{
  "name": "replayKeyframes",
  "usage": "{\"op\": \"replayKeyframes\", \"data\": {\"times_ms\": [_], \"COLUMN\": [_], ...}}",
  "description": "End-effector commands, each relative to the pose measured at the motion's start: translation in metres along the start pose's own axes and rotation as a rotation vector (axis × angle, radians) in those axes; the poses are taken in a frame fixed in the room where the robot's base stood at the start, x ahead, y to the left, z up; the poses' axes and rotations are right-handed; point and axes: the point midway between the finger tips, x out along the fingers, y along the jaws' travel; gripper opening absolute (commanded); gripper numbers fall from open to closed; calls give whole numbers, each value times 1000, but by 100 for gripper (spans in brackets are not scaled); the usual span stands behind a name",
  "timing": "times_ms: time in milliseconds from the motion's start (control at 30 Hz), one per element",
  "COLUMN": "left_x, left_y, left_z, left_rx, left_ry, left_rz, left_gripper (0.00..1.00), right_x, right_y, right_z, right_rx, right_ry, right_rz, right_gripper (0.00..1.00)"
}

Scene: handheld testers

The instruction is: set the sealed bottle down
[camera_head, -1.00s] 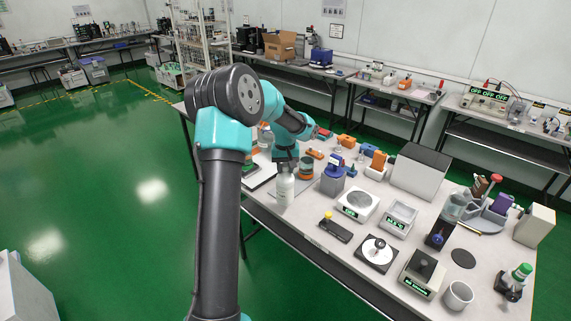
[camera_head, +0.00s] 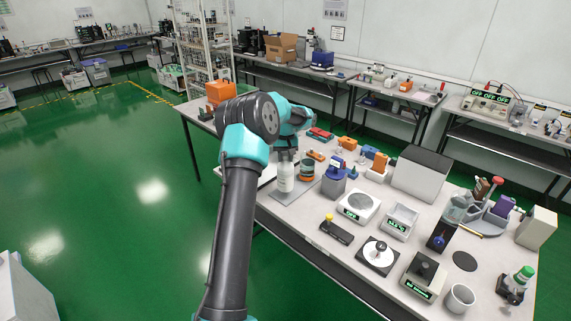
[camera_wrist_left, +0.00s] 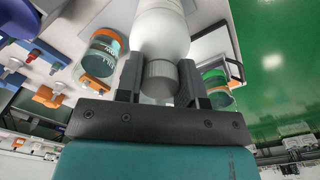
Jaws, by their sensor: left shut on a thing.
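The sealed bottle (camera_head: 284,179) is white and stands upright, its cap hidden under my arm in the head view. It also fills the top middle of the left wrist view (camera_wrist_left: 162,32). My left gripper (camera_head: 286,155) is shut on its grey cap end, with one finger on each side in the wrist view (camera_wrist_left: 160,80). The bottle's base shows over or on a grey mat (camera_head: 287,207); I cannot tell whether it touches. My right gripper is not in view.
In the wrist view a green-lidded jar (camera_wrist_left: 217,84) is on the other side. A blue-grey device (camera_head: 333,181) and a balance (camera_head: 359,206) stand farther right. The table's front edge is near the mat.

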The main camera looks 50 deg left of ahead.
Motion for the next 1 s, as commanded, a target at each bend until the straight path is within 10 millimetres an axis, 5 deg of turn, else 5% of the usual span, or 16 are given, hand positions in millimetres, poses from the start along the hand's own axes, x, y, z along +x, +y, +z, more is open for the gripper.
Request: {"op": "replayKeyframes", "data": {"times_ms": [200,500,933,967,1000], "left_x": [2,34,38,39,38], "left_y": [0,0,0,0,0], "left_z": [-6,-5,-5,-5,-5], "left_rx": [0,-1,-1,-1,-1], "left_ry": [0,0,1,0,1], "left_rz": [0,0,0,0,0], "left_gripper": [0,0,0,37,41], "right_x": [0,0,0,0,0], "right_y": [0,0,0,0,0], "right_z": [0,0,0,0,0], "right_rx": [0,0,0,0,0], "right_ry": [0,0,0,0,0], "right_rz": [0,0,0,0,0], "right_gripper": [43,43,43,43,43]}}
